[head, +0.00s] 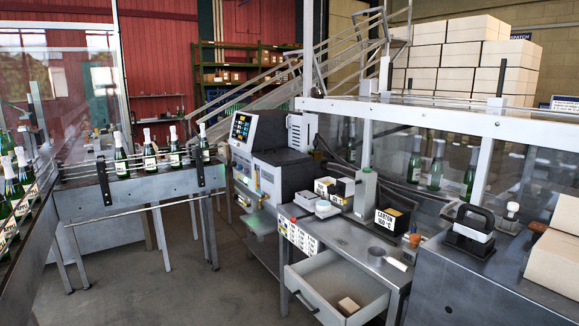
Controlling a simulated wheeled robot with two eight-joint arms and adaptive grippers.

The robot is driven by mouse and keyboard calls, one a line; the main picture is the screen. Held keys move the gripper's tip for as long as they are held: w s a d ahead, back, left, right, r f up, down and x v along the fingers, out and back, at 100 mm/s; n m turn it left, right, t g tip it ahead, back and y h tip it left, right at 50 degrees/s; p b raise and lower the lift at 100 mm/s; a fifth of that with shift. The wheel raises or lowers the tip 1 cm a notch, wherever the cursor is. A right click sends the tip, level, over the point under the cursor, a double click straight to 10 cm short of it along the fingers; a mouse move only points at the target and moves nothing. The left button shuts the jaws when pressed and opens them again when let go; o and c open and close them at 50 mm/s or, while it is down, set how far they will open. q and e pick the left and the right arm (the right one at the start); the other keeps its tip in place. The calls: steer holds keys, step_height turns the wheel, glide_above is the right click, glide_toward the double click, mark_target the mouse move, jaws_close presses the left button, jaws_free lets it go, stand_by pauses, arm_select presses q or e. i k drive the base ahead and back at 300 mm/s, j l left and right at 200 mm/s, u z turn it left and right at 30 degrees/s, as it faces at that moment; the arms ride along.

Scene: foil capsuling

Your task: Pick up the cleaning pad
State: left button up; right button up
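A small tan block (348,305) lies in the open drawer (302,283) under the grey workbench, near the drawer's right front part. It may be the cleaning pad, but I cannot tell for sure at this size. Nothing touches it except the drawer floor. Neither of my grippers is in the head view.
The workbench (345,236) holds small boxes (343,187), a box labelled CARTON 160 °C (391,221) and a grey ring (376,254). A black-handled device (472,228) stands on the right cabinet. Bottles (121,158) stand on the left conveyor. The floor (185,285) left of the drawer is clear.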

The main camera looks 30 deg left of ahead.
mark_target(346, 305)
steer(key=i+j+z, duration=0.25)
steer(key=i+j, duration=0.15)
steer(key=j, duration=0.25)
steer(key=i+j+z, duration=0.1)
steer(key=j, duration=0.25)
steer(key=i+j+z, duration=0.1)
steer(key=i+j, duration=0.15)
steer(key=j, duration=0.15)
steer(key=i+j+z, duration=0.1)
steer(key=j, duration=0.25)
steer(key=i+j+z, duration=0.15)
steer(key=j, duration=0.25)
